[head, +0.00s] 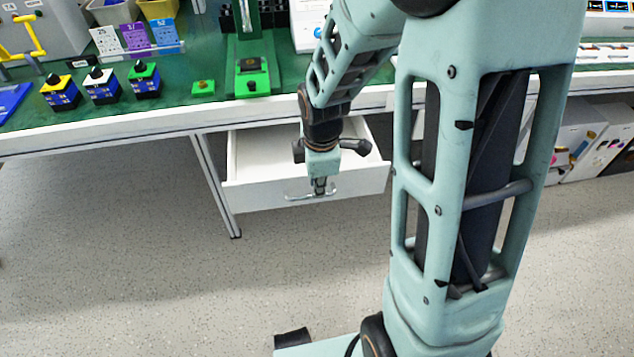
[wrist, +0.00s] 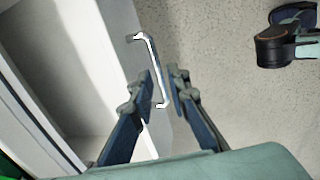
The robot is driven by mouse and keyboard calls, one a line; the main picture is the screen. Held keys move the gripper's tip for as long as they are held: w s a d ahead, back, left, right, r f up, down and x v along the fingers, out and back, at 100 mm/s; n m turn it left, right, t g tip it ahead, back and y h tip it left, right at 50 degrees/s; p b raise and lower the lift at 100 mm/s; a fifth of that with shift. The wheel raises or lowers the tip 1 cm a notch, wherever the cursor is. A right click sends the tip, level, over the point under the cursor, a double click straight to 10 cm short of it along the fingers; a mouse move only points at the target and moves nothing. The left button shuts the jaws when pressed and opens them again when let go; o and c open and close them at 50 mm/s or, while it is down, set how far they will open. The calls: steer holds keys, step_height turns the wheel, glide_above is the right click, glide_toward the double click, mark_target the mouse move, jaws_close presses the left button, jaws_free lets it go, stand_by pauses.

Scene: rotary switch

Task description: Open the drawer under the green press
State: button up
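The green press (head: 252,76) stands on the green bench top. The white drawer (head: 250,160) below it is pulled well out from under the bench, and its empty interior shows. Its metal handle (head: 298,196) is on the front panel; in the wrist view the handle (wrist: 155,62) runs as a silver bar down the drawer front. My gripper (head: 319,186) is at the handle, pointing down. In the wrist view my gripper (wrist: 161,74) has its fingertips a little apart, one on each side of the bar near its lower end. Firm contact with the bar is not clear.
A bench leg (head: 216,185) stands left of the drawer. Several small coloured switch boxes (head: 102,85) stand on the bench top (head: 185,72). White boxes (head: 590,140) are under the bench at the right. The floor (head: 130,230) before the drawer is clear.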

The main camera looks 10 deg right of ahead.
step_height(320, 180, up, 8)
steer(key=s+p, duration=0.1)
steer(key=p, duration=0.6)
steer(key=shift+s, duration=0.3)
steer(key=shift+r, duration=0.1)
step_height(320, 180, up, 7)
steer(key=s, duration=0.1)
steer(key=shift+s+r, duration=0.2)
steer(key=shift+s, duration=0.05)
stand_by(0.5)
steer(key=shift+a, duration=0.1)
